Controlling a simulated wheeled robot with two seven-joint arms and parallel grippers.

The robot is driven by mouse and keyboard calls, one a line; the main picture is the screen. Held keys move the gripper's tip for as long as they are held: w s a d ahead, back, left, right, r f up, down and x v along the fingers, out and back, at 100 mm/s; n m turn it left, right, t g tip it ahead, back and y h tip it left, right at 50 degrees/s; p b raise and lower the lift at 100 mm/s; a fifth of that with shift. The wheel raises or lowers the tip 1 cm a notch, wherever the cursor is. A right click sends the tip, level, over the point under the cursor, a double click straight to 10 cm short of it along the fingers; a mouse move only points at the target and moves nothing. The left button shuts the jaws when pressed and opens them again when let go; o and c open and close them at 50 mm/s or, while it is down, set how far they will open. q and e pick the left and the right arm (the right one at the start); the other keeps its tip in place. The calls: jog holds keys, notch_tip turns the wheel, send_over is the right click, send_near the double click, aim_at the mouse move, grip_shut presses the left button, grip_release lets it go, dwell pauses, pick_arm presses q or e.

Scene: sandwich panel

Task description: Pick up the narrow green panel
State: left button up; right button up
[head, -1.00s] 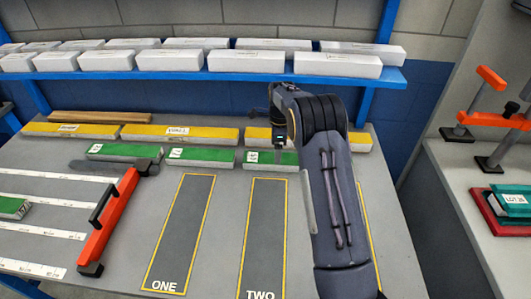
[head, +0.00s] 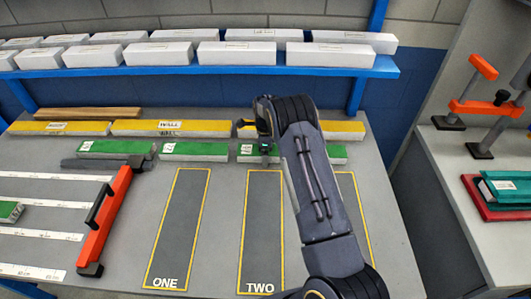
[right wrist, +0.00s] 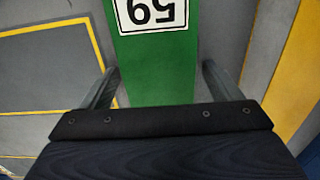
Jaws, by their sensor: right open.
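A row of green panels lies flat on the grey table in front of the yellow ones. In the head view one stands left (head: 115,148), one in the middle (head: 194,151), and green also shows on both sides of my right arm, at a labelled piece (head: 246,152) and a piece further right (head: 337,153); whether these are one panel is hidden. My right gripper (head: 266,156) is over the labelled piece. In the right wrist view a green panel (right wrist: 155,65) with a "59" label lies between the open fingers of the right gripper (right wrist: 160,85), with gaps at both sides. My left gripper is not in view.
Yellow panels (head: 172,128) lie behind the green row. Outlined areas ONE (head: 178,230) and TWO (head: 262,220) are empty in front. White boxes fill the blue shelf (head: 200,70). A side bench with a red tray (head: 480,207) is at right.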

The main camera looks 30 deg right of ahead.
jog(key=c, duration=1.1)
jog(key=shift+c, duration=0.2)
jog(key=shift+r, duration=0.1)
